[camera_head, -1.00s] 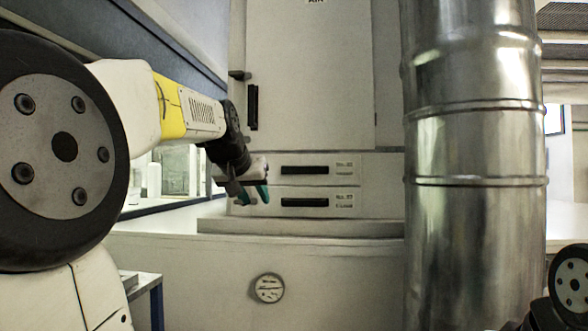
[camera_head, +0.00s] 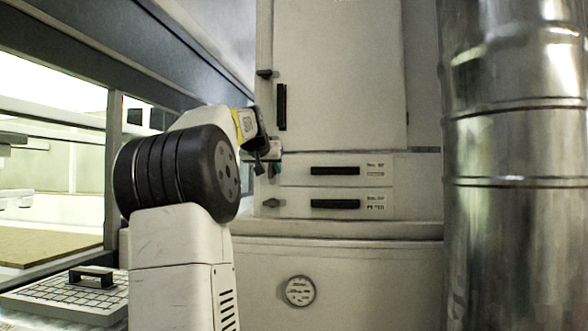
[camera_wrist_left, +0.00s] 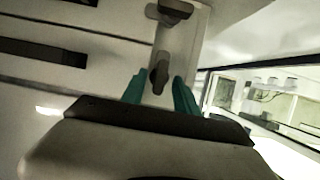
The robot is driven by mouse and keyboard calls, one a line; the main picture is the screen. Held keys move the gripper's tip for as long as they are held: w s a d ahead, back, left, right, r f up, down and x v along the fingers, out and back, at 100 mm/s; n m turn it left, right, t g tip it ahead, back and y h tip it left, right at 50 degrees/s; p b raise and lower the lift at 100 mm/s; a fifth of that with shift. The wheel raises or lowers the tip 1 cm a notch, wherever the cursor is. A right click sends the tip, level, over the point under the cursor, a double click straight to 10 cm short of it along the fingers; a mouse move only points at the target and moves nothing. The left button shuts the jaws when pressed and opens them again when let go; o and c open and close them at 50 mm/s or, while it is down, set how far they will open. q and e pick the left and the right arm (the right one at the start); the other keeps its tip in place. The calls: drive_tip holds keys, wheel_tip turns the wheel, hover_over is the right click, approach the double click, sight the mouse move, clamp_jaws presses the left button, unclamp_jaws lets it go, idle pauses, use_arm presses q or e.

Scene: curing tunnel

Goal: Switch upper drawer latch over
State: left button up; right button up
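The upper drawer (camera_head: 300,172) is the higher of two flat drawers in the pale cabinet and looks shut. Its dark latch (camera_wrist_left: 159,79) sits left of it in the head view, mostly hidden there by my left gripper (camera_head: 268,168). In the left wrist view the latch lies between the teal fingers of my left gripper (camera_wrist_left: 160,92), which are apart, with a narrow gap on each side; I cannot tell whether they touch it. The latch looks upright in that view. The lower drawer's latch (camera_head: 271,203) points sideways; it also shows in the wrist view (camera_wrist_left: 173,10). My right gripper is out of view.
A large metal duct (camera_head: 512,220) stands right of the cabinet. A tall cabinet door (camera_head: 345,75) with a dark handle is above the drawers. A ledge (camera_head: 350,229) runs below them. A gridded tray (camera_head: 70,297) lies at the lower left beside the windowed frame.

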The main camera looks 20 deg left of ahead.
use_arm(q)
drive_tip(key=shift+w, duration=0.1)
clamp_jaws()
idle(0.4)
drive_tip(key=n, duration=0.1)
drive_tip(key=n+h, duration=0.2)
drive_tip(key=shift+a+f+t, duration=0.15)
drive_tip(key=shift+a+t, duration=0.1)
drive_tip(key=shift+t, duration=0.15)
drive_tip(key=shift+a+f+n+t+h, duration=0.15)
drive_tip(key=shift+n+t+h, duration=0.5)
drive_tip(key=shift+n, duration=1.1)
drive_tip(key=shift+a+f+n+t+h, duration=0.15)
drive_tip(key=shift+n+t+h, duration=0.55)
drive_tip(key=shift+n, duration=1)
drive_tip(key=shift+f+n+t+h, duration=0.25)
drive_tip(key=shift+n+t+h, duration=0.4)
drive_tip(key=shift+n, duration=1.1)
